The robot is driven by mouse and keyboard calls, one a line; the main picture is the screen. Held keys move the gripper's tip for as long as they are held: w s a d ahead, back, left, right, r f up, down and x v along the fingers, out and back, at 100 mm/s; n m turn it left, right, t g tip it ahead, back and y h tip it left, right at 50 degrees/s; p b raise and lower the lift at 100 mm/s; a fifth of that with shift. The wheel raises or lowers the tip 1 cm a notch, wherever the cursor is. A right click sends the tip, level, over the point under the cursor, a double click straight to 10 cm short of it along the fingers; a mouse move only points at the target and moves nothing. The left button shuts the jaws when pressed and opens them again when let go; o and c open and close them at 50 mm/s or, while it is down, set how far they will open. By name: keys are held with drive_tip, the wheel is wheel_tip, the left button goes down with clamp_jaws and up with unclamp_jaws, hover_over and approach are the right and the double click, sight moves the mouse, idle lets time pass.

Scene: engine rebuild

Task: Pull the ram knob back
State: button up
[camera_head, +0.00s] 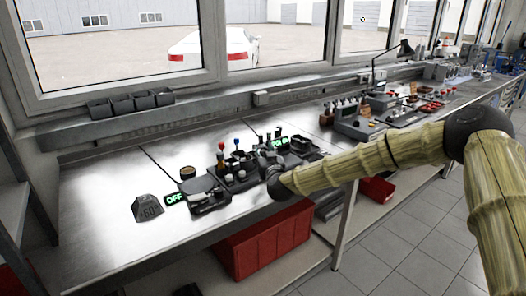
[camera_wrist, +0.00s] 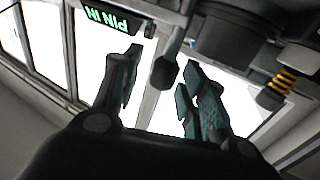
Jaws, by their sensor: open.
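In the wrist view a dark grey rounded knob (camera_wrist: 164,72) on a short stem lies between the fingers of my gripper (camera_wrist: 160,78). It looks like the ram knob. The fingers are open, one to its left and the others to its right, with light gaps on both sides. I cannot tell how far along the fingers it reaches. In the head view my arm reaches from the right to the bench fixture (camera_head: 240,180). The wrist covers its right front part, and the fingers and knob cannot be made out there.
A green-lettered PIN IN sign (camera_wrist: 106,19) shows inverted in the wrist view, with a yellow-black spring-like part (camera_wrist: 279,88) at right. In the head view an OFF sign (camera_head: 174,198) and a dark +60 block (camera_head: 148,208) stand left. The bench (camera_head: 100,225) is clear at front left.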

drive_tip(key=shift+w+a+r, duration=0.1)
drive_tip(key=shift+w+a, duration=0.05)
drive_tip(key=shift+w, duration=0.1)
drive_tip(key=shift+c, duration=0.2)
clamp_jaws()
drive_tip(key=w+d, duration=0.1)
drive_tip(key=d, duration=0.1)
drive_tip(key=w+d+b, duration=0.1)
drive_tip(key=w+d, duration=0.1)
drive_tip(key=w+d+b, duration=0.1)
drive_tip(key=d, duration=0.1)
drive_tip(key=shift+w+d, duration=0.25)
drive_tip(key=shift+w, duration=0.1)
drive_tip(key=shift+w+d, duration=0.2)
drive_tip(key=shift+d, duration=0.15)
drive_tip(key=shift+o, duration=0.2)
unclamp_jaws()
drive_tip(key=shift+w+d, duration=0.1)
drive_tip(key=shift+d, duration=0.1)
drive_tip(key=shift+a, duration=0.2)
